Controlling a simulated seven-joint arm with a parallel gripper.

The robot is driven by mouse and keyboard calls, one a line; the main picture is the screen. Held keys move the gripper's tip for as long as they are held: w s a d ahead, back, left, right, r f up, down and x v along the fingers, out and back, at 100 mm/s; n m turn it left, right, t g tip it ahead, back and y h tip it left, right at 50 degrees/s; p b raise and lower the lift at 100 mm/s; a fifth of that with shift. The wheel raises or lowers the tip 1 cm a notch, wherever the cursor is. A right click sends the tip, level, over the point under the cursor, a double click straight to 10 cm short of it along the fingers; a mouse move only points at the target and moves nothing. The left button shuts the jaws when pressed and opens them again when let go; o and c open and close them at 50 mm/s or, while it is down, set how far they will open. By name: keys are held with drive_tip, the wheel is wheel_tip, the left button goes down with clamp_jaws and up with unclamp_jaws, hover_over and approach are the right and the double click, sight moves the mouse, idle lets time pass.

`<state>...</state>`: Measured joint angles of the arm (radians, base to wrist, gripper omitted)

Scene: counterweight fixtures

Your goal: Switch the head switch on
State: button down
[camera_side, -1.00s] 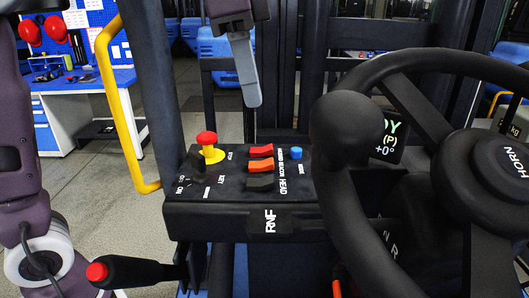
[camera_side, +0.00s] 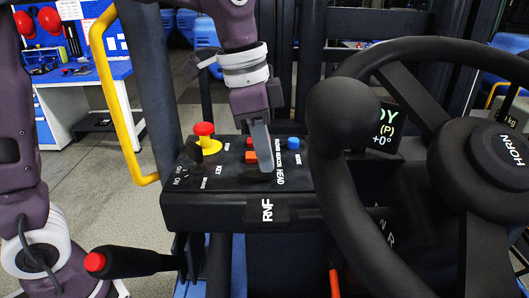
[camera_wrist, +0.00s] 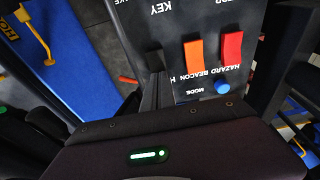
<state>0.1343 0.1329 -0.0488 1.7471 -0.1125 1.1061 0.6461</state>
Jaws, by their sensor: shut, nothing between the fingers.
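The head switch is a black rocker by the HEAD label on the dark control panel (camera_side: 225,178). In the side view my gripper's fingers cover it. In the wrist view the head switch (camera_wrist: 156,60) shows partly, just beyond the fingertips. My gripper (camera_side: 266,168) is shut and empty, pointing down with its tips at or just above the switch. It also shows in the wrist view (camera_wrist: 150,98). I cannot tell whether the tips touch the rocker or which way it is tilted.
Beside it are the orange beacon switch (camera_wrist: 194,54), the red hazard switch (camera_wrist: 231,48) and the blue mode button (camera_side: 293,143). A red and yellow emergency stop (camera_side: 205,136) stands to the left. The black steering wheel (camera_side: 341,190) is close on the right.

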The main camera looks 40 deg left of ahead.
drive_tip(key=shift+w+d+f, duration=0.1)
drive_tip(key=shift+f, duration=0.15)
drive_tip(key=shift+g+y, duration=0.3)
drive_tip(key=shift+s+a+r, duration=0.2)
drive_tip(key=shift+s+a, duration=0.4)
wheel_tip(320, 180, up, 14)
drive_tip(key=s+a, duration=0.2)
drive_tip(key=shift+w+d+f, duration=0.1)
drive_tip(key=shift+f, duration=0.15)
